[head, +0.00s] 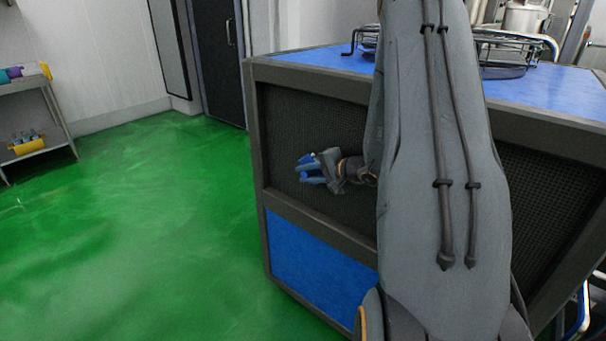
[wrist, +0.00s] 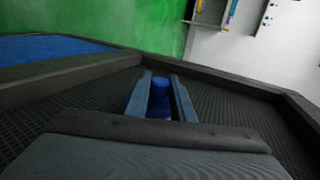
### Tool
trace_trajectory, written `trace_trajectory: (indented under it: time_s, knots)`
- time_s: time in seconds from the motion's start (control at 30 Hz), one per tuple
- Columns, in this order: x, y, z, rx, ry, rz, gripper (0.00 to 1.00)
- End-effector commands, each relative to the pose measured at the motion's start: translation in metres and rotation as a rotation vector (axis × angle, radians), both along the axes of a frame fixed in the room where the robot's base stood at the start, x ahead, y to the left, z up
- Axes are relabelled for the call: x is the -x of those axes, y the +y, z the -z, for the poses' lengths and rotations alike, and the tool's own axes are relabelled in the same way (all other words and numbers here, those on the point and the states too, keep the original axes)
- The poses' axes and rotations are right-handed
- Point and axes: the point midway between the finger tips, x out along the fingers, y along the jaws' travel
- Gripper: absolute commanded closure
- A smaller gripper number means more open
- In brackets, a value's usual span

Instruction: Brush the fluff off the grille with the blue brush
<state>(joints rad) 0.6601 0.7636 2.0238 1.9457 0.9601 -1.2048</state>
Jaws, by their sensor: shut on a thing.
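The grille (head: 285,118) is a dark mesh panel in the side of a grey-framed machine with blue panels. It also shows in the wrist view (wrist: 225,103) on both sides of my gripper. My gripper (head: 303,170) is close in front of the grille in the head view. It is shut on the blue brush (wrist: 161,84), which shows between the two fingers in the wrist view. The brush's bristles are hidden, and I cannot tell whether it touches the mesh. I cannot make out any fluff on the visible mesh.
My arm hides the middle of the machine in the head view. Wire racks (head: 503,68) and a metal pot (head: 524,18) stand on the blue top (head: 325,61). A shelf (head: 40,90) with small items stands at far left. The green floor (head: 130,230) between is clear.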

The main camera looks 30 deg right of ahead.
Motion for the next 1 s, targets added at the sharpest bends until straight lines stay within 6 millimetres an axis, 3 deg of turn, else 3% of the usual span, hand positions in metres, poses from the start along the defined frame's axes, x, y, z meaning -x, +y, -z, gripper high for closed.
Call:
trace_trajectory:
  time_s: [1.0]
  knots:
    - [0.059, -0.026, 0.000, 0.002, -0.001, 0.008, 0.96]
